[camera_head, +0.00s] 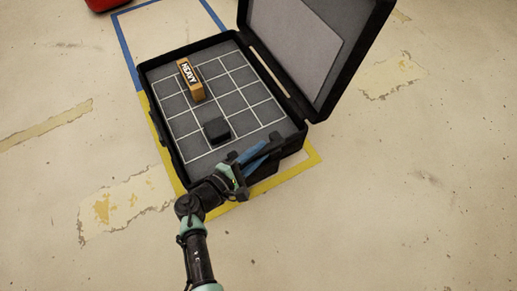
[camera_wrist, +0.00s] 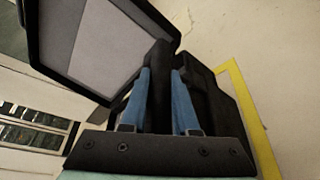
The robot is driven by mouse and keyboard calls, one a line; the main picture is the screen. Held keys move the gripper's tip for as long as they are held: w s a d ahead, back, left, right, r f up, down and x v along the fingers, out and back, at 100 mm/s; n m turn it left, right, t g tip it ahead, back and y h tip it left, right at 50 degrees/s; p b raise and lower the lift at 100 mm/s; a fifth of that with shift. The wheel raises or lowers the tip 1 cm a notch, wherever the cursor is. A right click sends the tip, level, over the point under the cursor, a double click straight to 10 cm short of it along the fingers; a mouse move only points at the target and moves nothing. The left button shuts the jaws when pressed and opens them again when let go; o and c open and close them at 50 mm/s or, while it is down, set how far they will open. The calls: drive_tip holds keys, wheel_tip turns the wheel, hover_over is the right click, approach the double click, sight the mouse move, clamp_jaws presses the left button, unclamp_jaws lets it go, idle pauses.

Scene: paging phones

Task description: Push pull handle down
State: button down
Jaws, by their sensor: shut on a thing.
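A black case (camera_head: 152,122) stands open on the floor, its lid (camera_head: 318,45) raised at the right. My gripper (camera_head: 262,148) reaches the near right side of the case. In the wrist view, the two blue fingers of my gripper (camera_wrist: 160,92) are shut on a black bar-like part, which looks like the pull handle (camera_wrist: 160,75). The handle stands up between the fingers. In the head view my gripper covers much of it, and its joint with the case is hard to see.
Inside the case, on a grey grid, lie an orange-brown box marked HEAVY (camera_head: 191,80) and a small black block (camera_head: 216,130). Yellow and blue floor tape (camera_head: 312,157) borders the case. A red object (camera_head: 103,4) is at the top left. The floor around is mostly clear.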

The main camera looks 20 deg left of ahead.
wheel_tip(320, 180, down, 6)
drive_tip(key=b, duration=0.3)
drive_tip(key=shift+b, duration=0.4)
drive_tip(key=shift+f, duration=0.2)
drive_tip(key=c, duration=0.7)
unclamp_jaws()
drive_tip(key=shift+r, duration=0.1)
drive_tip(key=shift+p+v, duration=2.7)
drive_tip(key=shift+v, duration=3.85)
